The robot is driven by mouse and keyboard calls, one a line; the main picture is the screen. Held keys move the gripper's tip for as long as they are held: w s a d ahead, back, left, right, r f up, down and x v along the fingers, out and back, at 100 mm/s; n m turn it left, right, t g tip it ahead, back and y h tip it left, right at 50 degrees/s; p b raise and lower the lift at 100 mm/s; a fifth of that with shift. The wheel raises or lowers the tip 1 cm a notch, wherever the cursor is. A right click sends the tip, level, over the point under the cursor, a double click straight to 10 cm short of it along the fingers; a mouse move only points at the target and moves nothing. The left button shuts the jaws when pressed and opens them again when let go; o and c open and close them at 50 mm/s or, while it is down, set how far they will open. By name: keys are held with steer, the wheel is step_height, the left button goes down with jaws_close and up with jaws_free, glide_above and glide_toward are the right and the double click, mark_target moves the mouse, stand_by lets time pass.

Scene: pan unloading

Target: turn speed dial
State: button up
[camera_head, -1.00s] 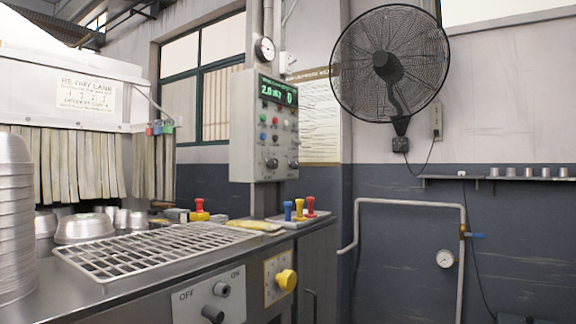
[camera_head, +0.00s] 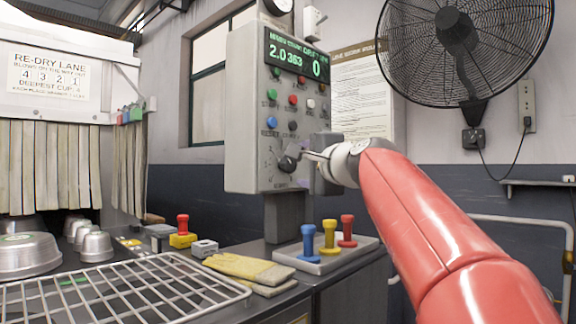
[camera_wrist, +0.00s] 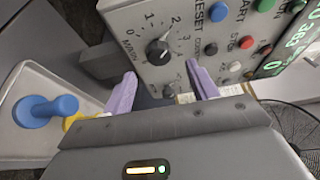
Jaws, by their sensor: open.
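A black dial (camera_head: 289,163) with a printed number scale sits low on the grey control box (camera_head: 243,120). In the wrist view the dial (camera_wrist: 158,52) shows a white pointer mark near the 2. My gripper (camera_head: 308,156) is just in front of the box, beside the dial. In the wrist view its two purple fingers (camera_wrist: 162,87) are apart, with nothing between them, and the dial lies beyond their tips. I cannot tell whether a finger touches the box.
Coloured buttons (camera_head: 293,100) and a green display (camera_head: 297,60) are above the dial. Blue, yellow and red-handled pieces stand on a tray (camera_head: 335,262) below the box. Yellow gloves (camera_head: 248,268), a wire rack (camera_head: 120,293) and metal pans (camera_head: 28,255) lie to the left. A fan hangs right.

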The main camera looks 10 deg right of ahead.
mark_target(291, 165)
steer(key=p+x, duration=0.1)
steer(key=x, duration=0.5)
steer(key=shift+w+a, duration=0.15)
steer(key=shift+w, duration=0.05)
steer(key=shift+f, duration=0.1)
steer(key=c, duration=1)
